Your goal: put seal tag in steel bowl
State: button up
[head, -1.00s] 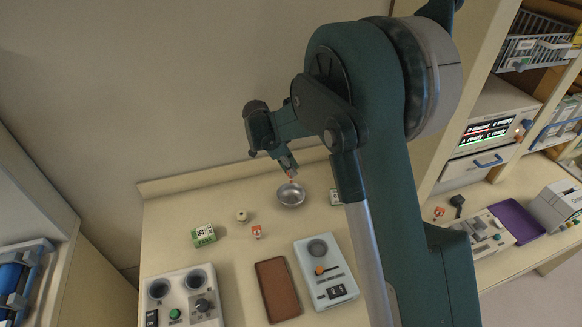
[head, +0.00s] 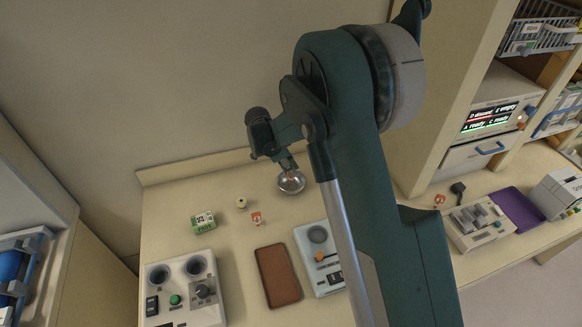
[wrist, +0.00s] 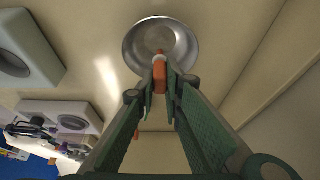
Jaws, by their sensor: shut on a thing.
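The steel bowl (head: 292,187) stands near the back of the bench; in the wrist view, its rim and hollow (wrist: 158,24) lie just beyond my fingertips. My gripper (head: 290,170) is over the bowl and partly hides it in the head view. In the wrist view, my gripper (wrist: 160,82) is shut on a small orange-red piece, which looks to be the seal tag (wrist: 160,76). The tag overlaps the bowl's near rim in that view; its exact height above the bowl is unclear.
A green-and-white box (head: 203,221), a small cream round piece (head: 241,203) and a red-and-white item (head: 256,219) stand left of the bowl. In front lie a brown pad (head: 278,276) and grey devices (head: 187,292). Bare bench lies around the bowl.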

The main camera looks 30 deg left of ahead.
jog(key=shift+f, duration=0.4)
jog(key=o, duration=0.8)
jog(key=shift+r, duration=0.1)
jog(key=shift+r+p, duration=0.3)
jog(key=shift+r, duration=3.1)
